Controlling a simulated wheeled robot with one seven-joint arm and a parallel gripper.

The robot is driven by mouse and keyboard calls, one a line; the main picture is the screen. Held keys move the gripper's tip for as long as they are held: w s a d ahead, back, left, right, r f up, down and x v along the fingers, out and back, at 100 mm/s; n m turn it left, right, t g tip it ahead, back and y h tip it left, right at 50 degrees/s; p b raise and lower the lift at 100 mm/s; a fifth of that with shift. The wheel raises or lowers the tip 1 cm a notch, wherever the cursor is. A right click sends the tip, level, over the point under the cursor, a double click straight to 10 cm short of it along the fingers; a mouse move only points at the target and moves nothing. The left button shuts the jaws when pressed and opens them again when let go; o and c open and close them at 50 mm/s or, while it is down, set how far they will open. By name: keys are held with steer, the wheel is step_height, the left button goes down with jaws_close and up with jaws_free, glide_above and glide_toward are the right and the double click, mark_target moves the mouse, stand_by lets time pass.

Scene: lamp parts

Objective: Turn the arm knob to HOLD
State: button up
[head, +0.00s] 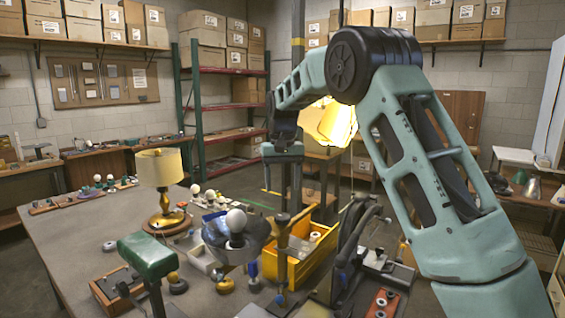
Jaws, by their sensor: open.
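My gripper (291,208) hangs at the end of my teal arm over the middle of the table. I cannot tell for sure which part is the arm knob, and no HOLD mark is readable. I cannot tell whether the fingertips touch anything below.
A yellow bin (318,262) stands behind the tool. A round white bulb on a grey shade (222,243) stands left of it. A lit-looking table lamp (160,168) and a green-topped stand (150,254) are further left. The table's left part (75,235) is mostly clear.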

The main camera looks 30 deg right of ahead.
step_height(320, 180, up, 8)
steer(key=shift+f+b, duration=0.15)
steer(key=shift+b, duration=0.2)
stand_by(0.4)
